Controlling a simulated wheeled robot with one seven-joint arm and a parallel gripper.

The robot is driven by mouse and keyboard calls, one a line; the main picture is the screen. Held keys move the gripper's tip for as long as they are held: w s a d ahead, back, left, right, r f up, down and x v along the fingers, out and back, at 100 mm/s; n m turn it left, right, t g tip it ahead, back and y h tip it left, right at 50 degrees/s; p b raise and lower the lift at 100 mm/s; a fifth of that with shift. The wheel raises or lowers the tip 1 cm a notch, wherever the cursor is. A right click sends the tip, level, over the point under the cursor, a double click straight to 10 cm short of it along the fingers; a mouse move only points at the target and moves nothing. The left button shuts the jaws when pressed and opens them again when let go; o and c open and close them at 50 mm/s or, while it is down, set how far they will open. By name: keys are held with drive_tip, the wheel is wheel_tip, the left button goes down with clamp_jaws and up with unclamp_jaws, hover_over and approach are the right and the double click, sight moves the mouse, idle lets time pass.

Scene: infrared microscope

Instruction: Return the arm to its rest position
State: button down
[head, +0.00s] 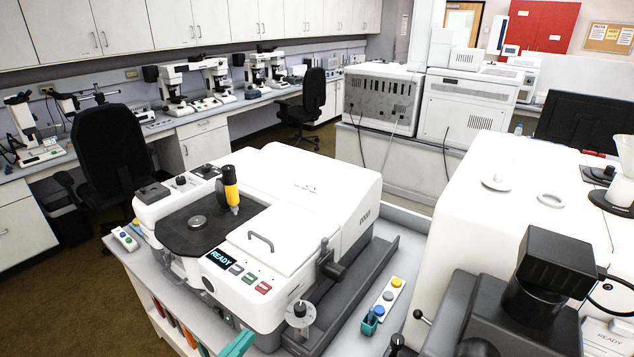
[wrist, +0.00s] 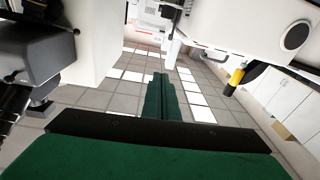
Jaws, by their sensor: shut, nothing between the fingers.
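My gripper (wrist: 160,80) shows in the wrist view with its green fingers together and nothing between them. It points into open space above the tiled floor, between white instrument bodies. In the head view, a teal piece (head: 238,343) that looks like my fingertips enters at the bottom edge, in front of the infrared microscope (head: 315,190). The rest of my arm is out of that view. The microscope has a dark stage, a yellow-and-black probe (head: 231,188) and a screen reading READY. The probe also shows at right in the wrist view (wrist: 236,78).
A large white instrument (head: 480,200) with a dark eyepiece part (head: 545,270) stands close on the right. A button strip (head: 389,297) lies between it and the microscope. Black chairs (head: 112,155) and a bench with microscopes stand behind at left. Brown floor is clear at lower left.

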drive_tip(key=s+d+f+n+y, duration=0.2)
drive_tip(key=d+f+n+y, duration=0.1)
drive_tip(key=f, duration=0.4)
drive_tip(key=s+d+f+n+g+y, duration=0.1)
drive_tip(key=d+f+n+y, duration=0.25)
drive_tip(key=f, duration=0.35)
drive_tip(key=s+d+f+n+y, duration=0.2)
drive_tip(key=d+f+n+y, duration=0.15)
drive_tip(key=f, duration=0.35)
drive_tip(key=s+d+r+m, duration=0.1)
drive_tip(key=s+d+m, duration=0.1)
drive_tip(key=s, duration=0.9)
drive_tip(key=s+d+r+m, duration=0.2)
drive_tip(key=s, duration=0.9)
drive_tip(key=shift+s+d, duration=0.2)
drive_tip(key=shift+d, duration=0.1)
